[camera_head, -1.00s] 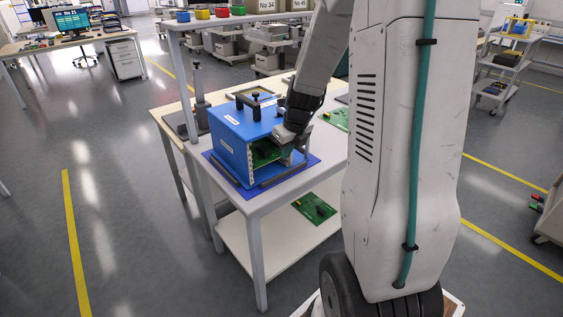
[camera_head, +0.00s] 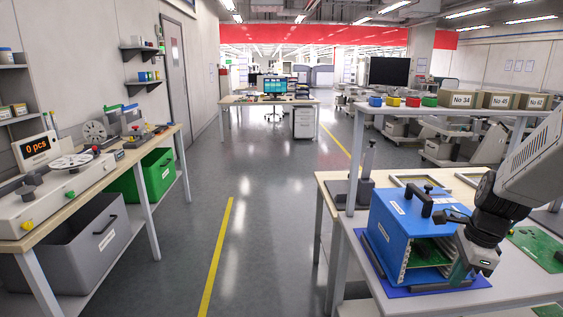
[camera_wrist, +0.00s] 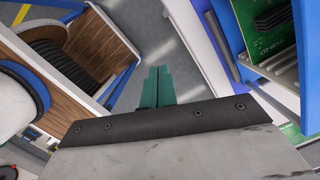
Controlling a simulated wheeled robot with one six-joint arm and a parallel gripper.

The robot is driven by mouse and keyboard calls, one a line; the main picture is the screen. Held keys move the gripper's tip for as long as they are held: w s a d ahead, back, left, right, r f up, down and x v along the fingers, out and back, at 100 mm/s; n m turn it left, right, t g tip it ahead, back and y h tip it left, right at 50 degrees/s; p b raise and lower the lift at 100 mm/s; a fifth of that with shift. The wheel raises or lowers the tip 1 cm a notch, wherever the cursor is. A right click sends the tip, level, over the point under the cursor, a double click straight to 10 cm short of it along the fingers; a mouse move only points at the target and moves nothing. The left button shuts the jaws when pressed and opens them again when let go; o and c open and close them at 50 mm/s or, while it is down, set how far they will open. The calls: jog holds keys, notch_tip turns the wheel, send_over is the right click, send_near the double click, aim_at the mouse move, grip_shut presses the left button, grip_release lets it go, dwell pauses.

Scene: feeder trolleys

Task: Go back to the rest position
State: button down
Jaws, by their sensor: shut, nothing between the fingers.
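My gripper (camera_head: 461,273) is at the right of the picture, just in front of the open side of a blue box (camera_head: 390,220). Its teal fingers also show in the wrist view (camera_wrist: 157,86), closed together with nothing between them. The blue box stands on a blue mat (camera_head: 379,262) on the white table, and a black handle sits on its top. A green board (camera_head: 428,252) shows inside the open side. In the wrist view a green board (camera_wrist: 262,24) shows at the upper right, apart from my fingers.
A shelf with coloured bins (camera_head: 413,101) and cardboard boxes (camera_head: 495,99) stands above the table. Another green board (camera_head: 540,246) lies to the right of my arm. A workbench with a grey crate (camera_head: 85,245) and a green crate (camera_head: 155,172) is at left. The aisle between is clear.

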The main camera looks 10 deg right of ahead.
jog(key=s+a+r+n, duration=0.6)
jog(key=s+a+n, duration=0.2)
jog(key=n, duration=0.3)
jog(key=s+a+r+n+h, duration=0.1)
jog(key=s+a+r+n, duration=0.5)
jog(key=n, duration=0.6)
jog(key=s+a, duration=0.2)
jog(key=s, duration=0.1)
jog(key=shift+a+r, duration=0.3)
jog(key=shift+a, duration=0.05)
